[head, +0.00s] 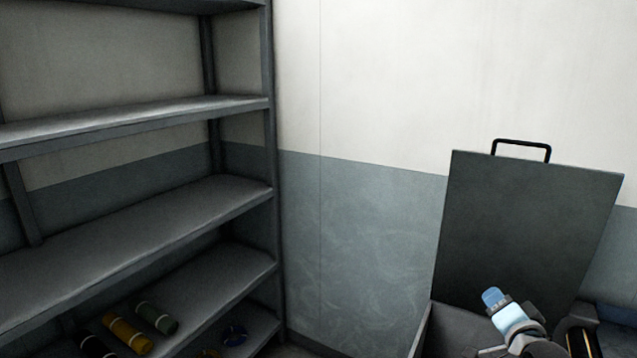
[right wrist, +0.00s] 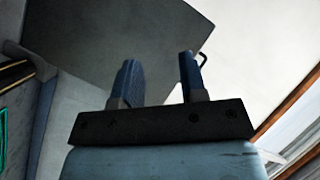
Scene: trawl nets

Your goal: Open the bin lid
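The bin lid (head: 530,230) is a dark grey panel standing upright, tilted back a little, at the right of the head view. Its black handle (head: 522,145) sticks up from its top edge. The bin (head: 425,335) shows only as a grey rim and wall below the lid. My right gripper (head: 492,297) is in front of the lid's lower part, above the bin. In the right wrist view its two blue fingers (right wrist: 158,75) are apart with nothing between them, and the lid (right wrist: 115,35) shows behind them. My left gripper is not in view.
A grey metal shelf unit (head: 140,215) fills the left side. The wall (head: 350,235) between shelf and bin is bare.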

